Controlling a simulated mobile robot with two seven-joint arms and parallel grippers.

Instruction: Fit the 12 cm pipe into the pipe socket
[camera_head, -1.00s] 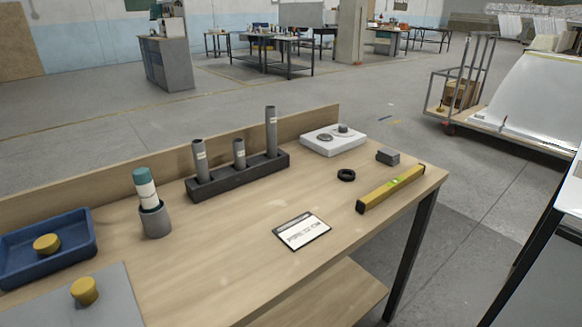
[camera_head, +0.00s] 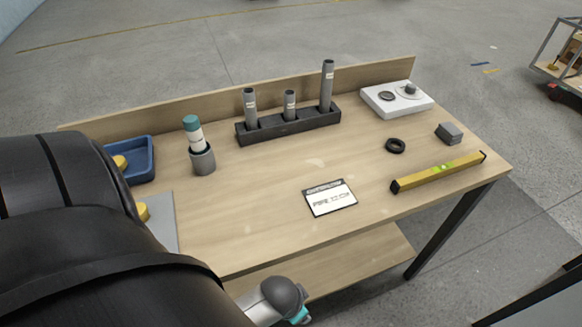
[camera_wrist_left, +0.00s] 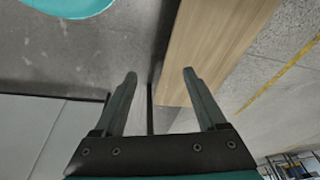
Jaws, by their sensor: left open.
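Three grey pipes of different heights stand upright in a dark rack (camera_head: 289,131) at the back of the table. The left pipe (camera_head: 250,108) is of middle height, the middle pipe (camera_head: 290,104) is the shortest, and the right pipe (camera_head: 327,86) is the tallest. Each has a pale label, too small to read. A white block (camera_head: 397,99) with two round grey fittings sits at the back right; I cannot tell whether one is the pipe socket. My left gripper (camera_wrist_left: 160,78) is open and empty in the left wrist view, beside the table edge. My right gripper is not in view.
A card (camera_head: 330,198) lies mid-table. A yellow level (camera_head: 438,172), black ring (camera_head: 396,146) and grey block (camera_head: 449,132) lie right. A grey cup (camera_head: 203,161) holds a teal-capped tube. A blue tray (camera_head: 141,158) is at left, partly hidden by my arm.

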